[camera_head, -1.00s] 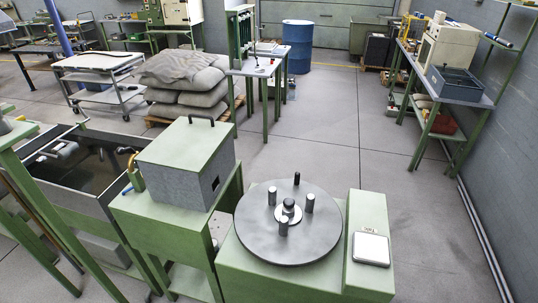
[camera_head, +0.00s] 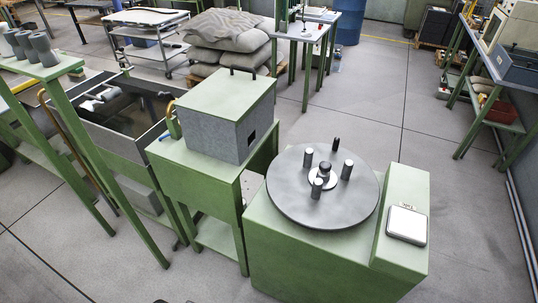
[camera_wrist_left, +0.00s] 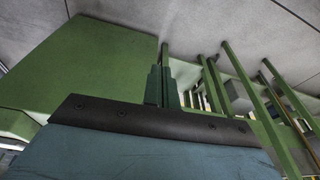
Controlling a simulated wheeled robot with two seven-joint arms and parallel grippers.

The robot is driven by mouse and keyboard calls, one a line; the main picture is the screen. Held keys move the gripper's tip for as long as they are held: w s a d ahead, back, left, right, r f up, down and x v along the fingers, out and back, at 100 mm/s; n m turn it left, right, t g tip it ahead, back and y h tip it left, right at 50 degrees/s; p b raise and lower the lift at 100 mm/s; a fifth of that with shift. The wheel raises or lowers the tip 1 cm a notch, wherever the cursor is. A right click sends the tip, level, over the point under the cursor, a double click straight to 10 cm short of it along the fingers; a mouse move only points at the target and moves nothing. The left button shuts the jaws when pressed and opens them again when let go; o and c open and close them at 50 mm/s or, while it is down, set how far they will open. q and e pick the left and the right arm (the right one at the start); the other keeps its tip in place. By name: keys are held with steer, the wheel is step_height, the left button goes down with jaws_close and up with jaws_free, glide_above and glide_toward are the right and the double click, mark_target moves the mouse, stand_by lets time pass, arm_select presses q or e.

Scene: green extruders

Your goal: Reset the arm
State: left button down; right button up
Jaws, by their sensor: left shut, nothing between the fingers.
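My left gripper (camera_wrist_left: 163,86) shows in the left wrist view as two teal fingers close together above a dark screwed plate. It is shut and empty. A large green surface lies to its left and several green posts to its right. No arm or gripper can be made out clearly in the head view, and my right gripper is not seen.
A grey turntable (camera_head: 289,201) with upright pegs sits on a green cabinet, beside a small white scale (camera_head: 407,225). A grey box with a green lid (camera_head: 225,103) stands on a green stand. A dark open tank (camera_head: 130,108) is left of it.

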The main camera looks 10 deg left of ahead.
arm_select(q)
steer(key=s+f+g+b, duration=0.1)
steer(key=s+f+b, duration=0.2)
steer(key=f, duration=0.7)
steer(key=s+f+b, duration=0.2)
steer(key=s+f, duration=0.2)
steer(key=f, duration=0.6)
steer(key=s+a+f+b, duration=0.3)
steer(key=s+f+b, duration=0.2)
steer(key=s+f, duration=0.6)
step_height(320, 180, down, 3)
steer(key=shift+s+g+b, duration=0.4)
steer(key=shift+a, duration=0.1)
